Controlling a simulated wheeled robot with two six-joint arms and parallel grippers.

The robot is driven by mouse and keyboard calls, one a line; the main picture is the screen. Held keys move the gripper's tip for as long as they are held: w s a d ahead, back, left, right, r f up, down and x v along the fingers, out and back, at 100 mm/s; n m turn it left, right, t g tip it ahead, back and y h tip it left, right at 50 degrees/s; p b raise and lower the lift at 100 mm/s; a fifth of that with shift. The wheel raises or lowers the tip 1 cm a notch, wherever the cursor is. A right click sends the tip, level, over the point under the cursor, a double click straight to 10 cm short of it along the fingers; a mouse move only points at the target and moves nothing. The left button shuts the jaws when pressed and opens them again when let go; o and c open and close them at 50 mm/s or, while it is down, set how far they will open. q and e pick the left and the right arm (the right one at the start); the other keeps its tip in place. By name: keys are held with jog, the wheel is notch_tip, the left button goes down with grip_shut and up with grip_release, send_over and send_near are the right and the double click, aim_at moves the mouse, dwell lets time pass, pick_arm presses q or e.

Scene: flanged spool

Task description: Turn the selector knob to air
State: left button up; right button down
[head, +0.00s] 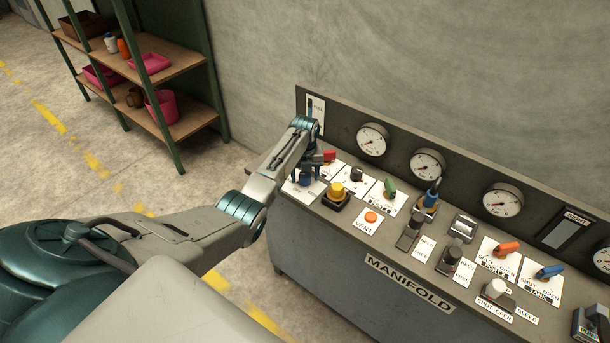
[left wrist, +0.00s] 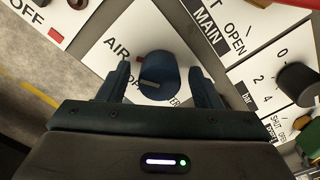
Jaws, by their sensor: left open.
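The selector knob (left wrist: 162,70) is blue and round, on a white plate (left wrist: 97,52) with the word AIR to its left in the left wrist view. Another word, ending in ER, is partly hidden below right. A pale line shows on the knob's lower left; its exact heading is hard to tell. My left gripper (left wrist: 160,84) is open, with one finger on each side of the knob and a small gap at both. In the head view, my left gripper (head: 307,170) is over the far left end of the panel, and the blue knob (head: 305,179) is partly hidden. My right gripper is out of view.
A red handle (head: 329,156), a yellow button (head: 337,190) and a black knob (head: 356,174) stand close to the right. Gauges (head: 373,139) line the upright back panel. A shelf (head: 150,70) stands apart at the left.

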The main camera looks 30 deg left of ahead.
aim_at(305, 174)
pick_arm(q)
notch_tip(305, 174, up, 10)
jog(key=b, duration=0.3)
jog(key=shift+f, duration=0.15)
jog(key=shift+r, duration=0.5)
jog(key=shift+f, duration=0.1)
